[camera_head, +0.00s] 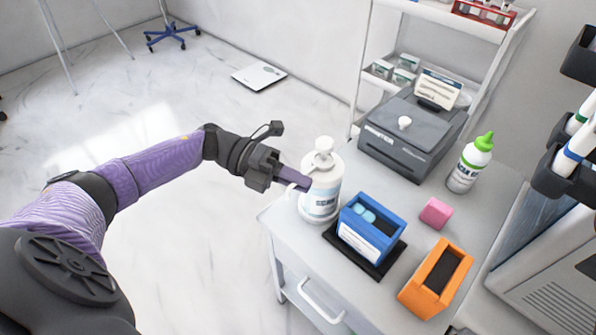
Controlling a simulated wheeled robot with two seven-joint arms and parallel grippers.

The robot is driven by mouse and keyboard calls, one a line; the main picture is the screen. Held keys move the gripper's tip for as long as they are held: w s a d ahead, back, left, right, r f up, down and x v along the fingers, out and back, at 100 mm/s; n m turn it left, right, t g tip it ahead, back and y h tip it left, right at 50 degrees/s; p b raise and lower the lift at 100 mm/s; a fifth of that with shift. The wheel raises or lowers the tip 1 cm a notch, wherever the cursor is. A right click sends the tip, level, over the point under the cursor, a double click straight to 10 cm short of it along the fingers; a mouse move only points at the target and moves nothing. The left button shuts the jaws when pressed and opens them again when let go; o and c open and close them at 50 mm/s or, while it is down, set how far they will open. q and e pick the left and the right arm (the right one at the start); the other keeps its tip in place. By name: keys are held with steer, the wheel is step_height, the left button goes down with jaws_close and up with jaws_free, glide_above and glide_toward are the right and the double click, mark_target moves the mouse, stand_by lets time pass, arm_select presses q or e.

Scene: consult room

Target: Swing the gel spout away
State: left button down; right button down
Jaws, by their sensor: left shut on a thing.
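The gel bottle (321,190) is a white pump bottle with a pale label. It stands upright near the left edge of the white cart top, with its pump head (324,146) on top. My left gripper (300,182) comes in from the left and is shut at the left side of the bottle, on the gel spout (291,190). Only a small white curved part of the spout shows below the fingers; the fingers hide the rest. My right gripper is not in view.
On the cart top (395,195) stand a blue box (372,228) on a black pad, a pink block (436,213), an orange holder (437,279), a green-capped bottle (471,163) and a grey machine (412,132). A white shelf rack rises behind. The floor at left is open.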

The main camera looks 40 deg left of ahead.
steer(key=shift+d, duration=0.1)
arm_select(q)
steer(key=c, duration=0.7)
jaws_free()
steer(key=v, duration=1)
steer(key=shift+b, duration=0.3)
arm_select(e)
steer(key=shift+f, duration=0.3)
